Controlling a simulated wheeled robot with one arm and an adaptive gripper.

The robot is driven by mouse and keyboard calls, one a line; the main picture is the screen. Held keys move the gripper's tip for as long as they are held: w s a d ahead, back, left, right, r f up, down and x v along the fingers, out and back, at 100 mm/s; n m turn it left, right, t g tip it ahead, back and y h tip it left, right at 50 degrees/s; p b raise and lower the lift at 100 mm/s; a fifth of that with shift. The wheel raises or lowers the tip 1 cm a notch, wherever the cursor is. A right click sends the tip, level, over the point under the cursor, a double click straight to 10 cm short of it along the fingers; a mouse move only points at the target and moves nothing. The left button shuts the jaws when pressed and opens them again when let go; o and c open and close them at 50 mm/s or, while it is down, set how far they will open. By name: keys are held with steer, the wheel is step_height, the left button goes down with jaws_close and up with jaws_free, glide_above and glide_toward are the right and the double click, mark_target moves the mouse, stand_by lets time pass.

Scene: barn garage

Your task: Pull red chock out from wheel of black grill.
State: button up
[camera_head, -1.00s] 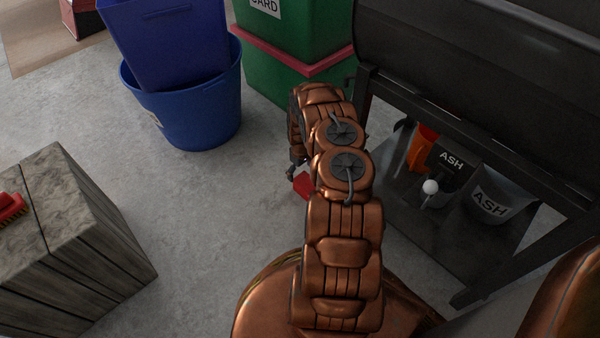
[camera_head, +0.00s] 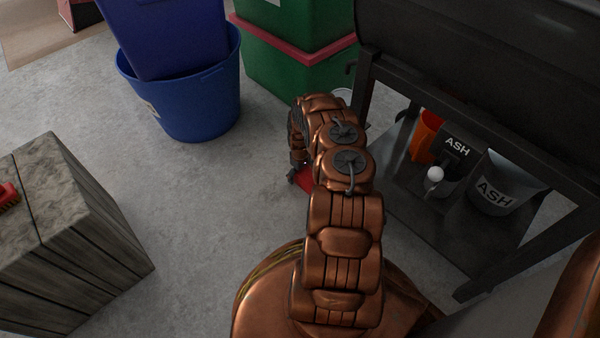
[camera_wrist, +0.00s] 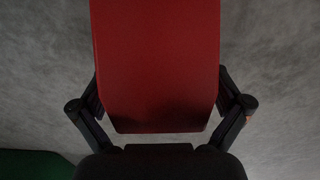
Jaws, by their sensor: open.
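The red chock (camera_wrist: 158,65) fills the middle of the wrist view, lying on the concrete floor. My gripper (camera_wrist: 160,100) is open, with one dark finger along each side of the chock. I cannot tell whether the fingers touch it. In the head view only a small red piece of the chock (camera_head: 305,180) shows beside my arm. My gripper (camera_head: 297,176) is mostly hidden there behind the wrist. The black grill (camera_head: 470,65) stands at the right, its dark frame and lower shelf close to my arm. The grill wheel at the chock is hidden.
Ash buckets (camera_head: 497,190) and an orange container (camera_head: 424,135) stand on the grill's lower shelf. Green bins (camera_head: 290,65) and a blue tub (camera_head: 195,110) are behind my arm. A wooden crate (camera_head: 85,245) is at the left, with clear floor between.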

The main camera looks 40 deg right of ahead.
steer(key=c, duration=1.6)
